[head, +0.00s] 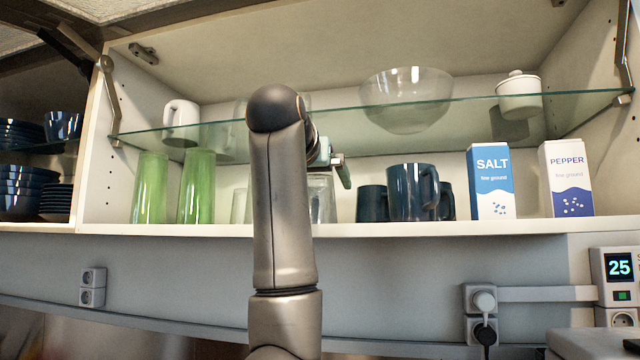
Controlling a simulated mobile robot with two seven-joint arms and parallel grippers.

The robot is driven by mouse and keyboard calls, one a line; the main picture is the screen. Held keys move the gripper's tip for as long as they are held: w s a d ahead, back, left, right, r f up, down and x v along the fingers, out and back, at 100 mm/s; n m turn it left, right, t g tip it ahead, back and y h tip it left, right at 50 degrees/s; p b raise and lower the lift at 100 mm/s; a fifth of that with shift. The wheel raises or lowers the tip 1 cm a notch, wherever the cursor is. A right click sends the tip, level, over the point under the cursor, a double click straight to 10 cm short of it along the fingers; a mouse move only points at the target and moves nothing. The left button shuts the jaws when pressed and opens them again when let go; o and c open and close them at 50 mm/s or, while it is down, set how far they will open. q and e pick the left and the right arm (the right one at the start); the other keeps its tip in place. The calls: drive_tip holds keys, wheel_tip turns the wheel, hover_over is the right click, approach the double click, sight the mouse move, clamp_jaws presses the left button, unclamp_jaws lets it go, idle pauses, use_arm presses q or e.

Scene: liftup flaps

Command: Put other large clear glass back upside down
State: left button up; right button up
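A clear glass (323,200) stands on the lower shelf, partly hidden behind my arm. A smaller-looking clear glass (239,207) shows at the arm's left edge. I cannot tell which way up either stands. One arm rises from the bottom, slightly left of centre, and I take it as my left. Its gripper (341,170) is mostly hidden behind the wrist, with a greenish finger showing just above the clear glass. I cannot tell whether it is open or touches the glass. My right gripper is not in view.
A glass shelf (450,108) above holds a clear bowl (407,98), a white mug (181,122) and a lidded white pot (518,95). Green glasses (197,188) stand left below; dark blue mugs (408,193), a salt box (490,182) and pepper box (567,180) stand right.

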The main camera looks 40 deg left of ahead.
use_arm(q)
drive_tip(key=b+v, duration=0.2)
drive_tip(key=v, duration=0.8)
drive_tip(key=shift+s+f+b, duration=0.1)
drive_tip(key=shift+s+b, duration=0.05)
drive_tip(key=shift+b, duration=0.2)
drive_tip(key=shift+v, duration=0.8)
